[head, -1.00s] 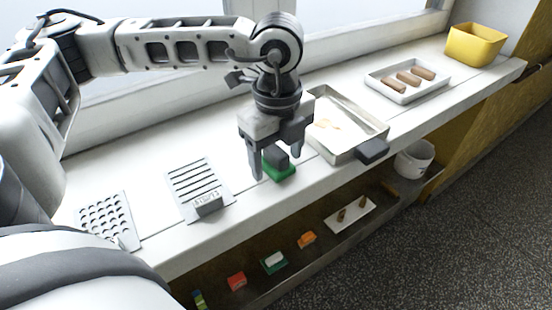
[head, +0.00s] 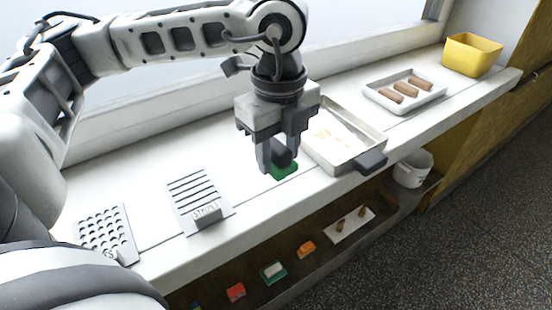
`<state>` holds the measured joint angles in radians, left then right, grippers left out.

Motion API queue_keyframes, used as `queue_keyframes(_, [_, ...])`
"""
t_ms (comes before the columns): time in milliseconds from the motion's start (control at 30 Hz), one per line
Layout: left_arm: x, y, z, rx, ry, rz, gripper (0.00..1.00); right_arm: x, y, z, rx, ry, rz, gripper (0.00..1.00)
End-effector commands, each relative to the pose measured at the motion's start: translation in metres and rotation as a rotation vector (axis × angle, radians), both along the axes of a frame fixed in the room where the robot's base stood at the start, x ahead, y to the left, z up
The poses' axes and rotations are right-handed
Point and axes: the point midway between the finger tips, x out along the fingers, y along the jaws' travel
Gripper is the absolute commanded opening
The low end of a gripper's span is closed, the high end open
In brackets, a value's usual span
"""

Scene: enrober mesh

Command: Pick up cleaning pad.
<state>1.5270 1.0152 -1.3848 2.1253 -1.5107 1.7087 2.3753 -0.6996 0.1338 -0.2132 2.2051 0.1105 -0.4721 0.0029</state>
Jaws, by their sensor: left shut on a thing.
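The cleaning pad (head: 284,172) is a green pad with a dark grey grip on top. It is at the shelf's front edge, left of the metal tray. My left gripper (head: 278,164) points down over it, with its fingers closed on the dark grip. The fingers hide part of the grip. I cannot tell whether the pad still touches the shelf. My right gripper is not in view.
A metal tray (head: 368,138) with a dark handle stands close right of the pad. Further right are a white tray (head: 432,95) with brown bars and a yellow bin (head: 472,56). A slotted plate (head: 199,197) and a perforated plate (head: 103,232) lie left.

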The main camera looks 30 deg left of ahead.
Motion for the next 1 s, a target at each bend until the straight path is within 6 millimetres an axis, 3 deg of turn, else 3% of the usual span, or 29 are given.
queue_keyframes(200, [-0.029, -0.036, 0.050, 0.001, -0.007, -0.013, 0.17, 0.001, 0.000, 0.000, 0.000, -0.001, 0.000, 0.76])
queue_keyframes(400, [-0.060, -0.072, 0.069, 0.001, -0.006, -0.011, 0.17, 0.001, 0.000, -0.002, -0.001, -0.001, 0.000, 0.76])
queue_keyframes(633, [-0.078, -0.093, 0.082, 0.001, -0.003, -0.005, 0.17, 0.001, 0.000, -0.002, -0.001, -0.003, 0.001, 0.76])
queue_keyframes(1000, [-0.082, -0.098, 0.085, 0.001, -0.001, -0.001, 0.17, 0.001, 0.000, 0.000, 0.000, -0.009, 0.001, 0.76])
